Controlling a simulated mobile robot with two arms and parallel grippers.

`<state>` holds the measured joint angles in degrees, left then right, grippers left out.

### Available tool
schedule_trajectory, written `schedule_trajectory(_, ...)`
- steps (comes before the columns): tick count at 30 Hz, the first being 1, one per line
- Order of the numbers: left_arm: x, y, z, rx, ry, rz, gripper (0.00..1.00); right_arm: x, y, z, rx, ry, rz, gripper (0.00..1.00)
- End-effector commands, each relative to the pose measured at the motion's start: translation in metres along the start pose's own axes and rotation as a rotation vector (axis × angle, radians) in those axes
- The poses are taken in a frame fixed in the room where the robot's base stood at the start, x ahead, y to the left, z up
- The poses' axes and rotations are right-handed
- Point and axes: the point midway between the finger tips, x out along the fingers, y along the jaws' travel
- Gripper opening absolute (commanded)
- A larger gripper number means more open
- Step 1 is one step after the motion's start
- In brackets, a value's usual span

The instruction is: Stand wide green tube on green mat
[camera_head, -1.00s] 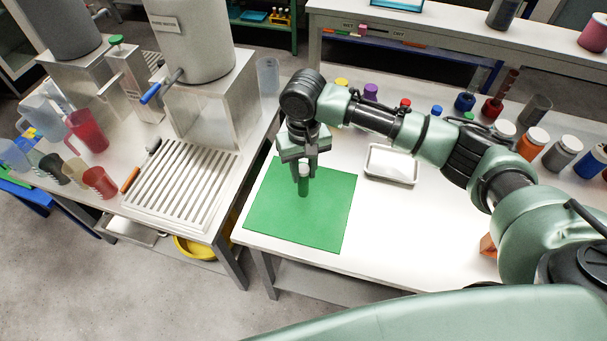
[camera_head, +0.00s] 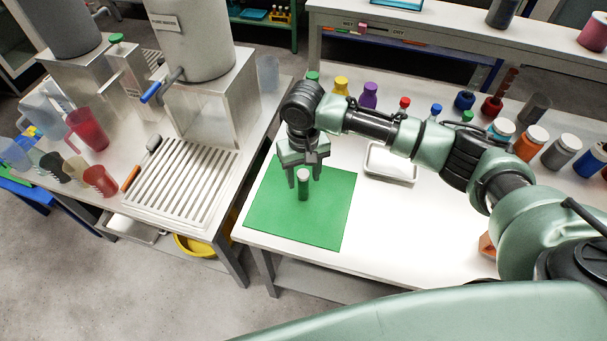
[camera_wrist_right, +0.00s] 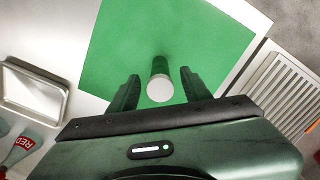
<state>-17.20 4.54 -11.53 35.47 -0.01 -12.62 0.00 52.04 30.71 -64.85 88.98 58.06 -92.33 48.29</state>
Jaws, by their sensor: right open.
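The green tube (camera_head: 304,187) with a pale top stands upright on the green mat (camera_head: 290,225), near the mat's upper middle. In the right wrist view the tube (camera_wrist_right: 159,84) stands on the mat (camera_wrist_right: 190,35), its pale top towards me. My left gripper is not in view.
A white tray (camera_head: 391,176) lies right of the mat. Several coloured bottles (camera_head: 370,94) stand along the table's back. A steel drain rack (camera_head: 180,184) is on the left bench, across a gap. The table in front of the tray is clear.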

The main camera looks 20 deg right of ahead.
Motion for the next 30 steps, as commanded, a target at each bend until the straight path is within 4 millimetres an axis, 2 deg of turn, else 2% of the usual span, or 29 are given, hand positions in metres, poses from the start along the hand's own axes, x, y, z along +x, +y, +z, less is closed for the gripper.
schedule_trajectory(5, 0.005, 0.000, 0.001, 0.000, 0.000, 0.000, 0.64, -0.019, -0.001, -0.001, 0.000, 0.004, -0.002, 0.49)
schedule_trajectory(12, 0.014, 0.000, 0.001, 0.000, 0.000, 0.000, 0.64, -0.071, -0.001, -0.001, -0.001, 0.005, -0.002, 0.49)
schedule_trajectory(18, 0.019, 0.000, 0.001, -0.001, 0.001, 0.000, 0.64, -0.106, 0.000, -0.001, -0.001, 0.003, -0.001, 0.49)
schedule_trajectory(24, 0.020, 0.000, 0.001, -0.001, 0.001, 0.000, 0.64, -0.121, -0.001, 0.000, 0.000, 0.000, -0.001, 0.49)
schedule_trajectory(30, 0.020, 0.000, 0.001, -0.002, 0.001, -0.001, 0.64, -0.122, 0.000, 0.000, 0.000, 0.000, -0.001, 0.49)
